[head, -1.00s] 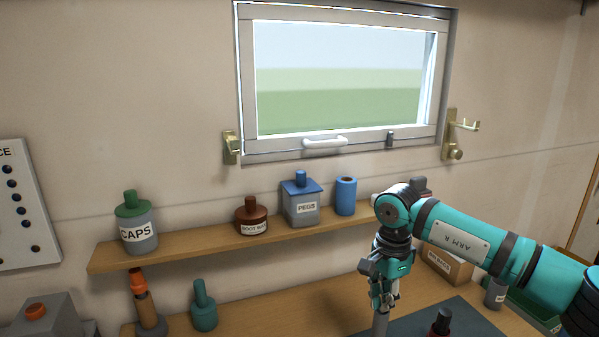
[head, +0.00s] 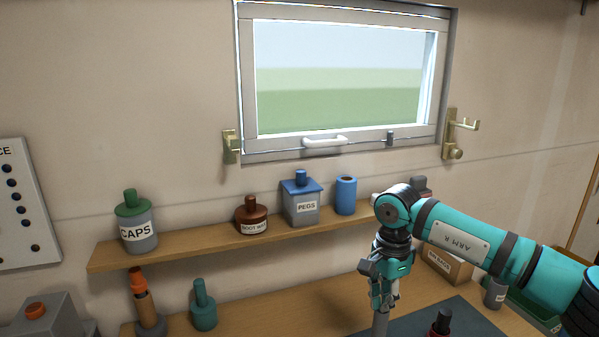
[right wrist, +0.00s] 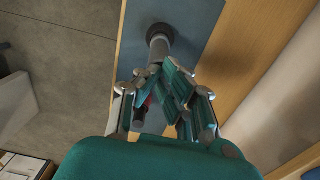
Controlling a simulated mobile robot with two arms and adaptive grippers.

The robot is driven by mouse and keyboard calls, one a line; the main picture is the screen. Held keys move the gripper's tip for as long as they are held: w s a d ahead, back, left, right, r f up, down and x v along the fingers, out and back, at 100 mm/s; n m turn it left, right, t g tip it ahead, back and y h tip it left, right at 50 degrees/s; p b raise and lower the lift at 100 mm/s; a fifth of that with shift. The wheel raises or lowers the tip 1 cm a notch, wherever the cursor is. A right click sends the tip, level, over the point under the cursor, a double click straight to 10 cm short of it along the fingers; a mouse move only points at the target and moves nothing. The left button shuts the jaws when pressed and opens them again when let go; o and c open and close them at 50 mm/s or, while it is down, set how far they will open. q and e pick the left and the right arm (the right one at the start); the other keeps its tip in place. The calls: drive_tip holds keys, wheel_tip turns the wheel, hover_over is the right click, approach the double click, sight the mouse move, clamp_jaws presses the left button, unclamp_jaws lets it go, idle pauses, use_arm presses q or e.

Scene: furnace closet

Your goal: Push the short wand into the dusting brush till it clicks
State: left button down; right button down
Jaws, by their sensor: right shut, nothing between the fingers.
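A grey tube (head: 381,325), which looks like the short wand, stands below my right gripper (head: 384,304) at the bottom edge of the head view. In the right wrist view the grey tube (right wrist: 160,52) has a dark ring at its far end, over the blue-grey mat. My right gripper (right wrist: 170,76) is shut and empty, its fingertips close to the tube. I cannot tell whether they touch it. I cannot make out the dusting brush for certain. My left gripper is out of view.
A black and red bottle (head: 441,323) stands on the dark mat (head: 472,318), right of the gripper. A labelled cardboard box (head: 446,265) and a small grey jar (head: 495,293) are behind it. The shelf (head: 270,238) holds several containers.

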drive_tip(key=shift+f, duration=0.2)
drive_tip(key=shift+r+p, duration=0.55)
drive_tip(key=shift+r, duration=0.4)
drive_tip(key=shift+r+p, duration=0.85)
drive_tip(key=shift+r, duration=0.85)
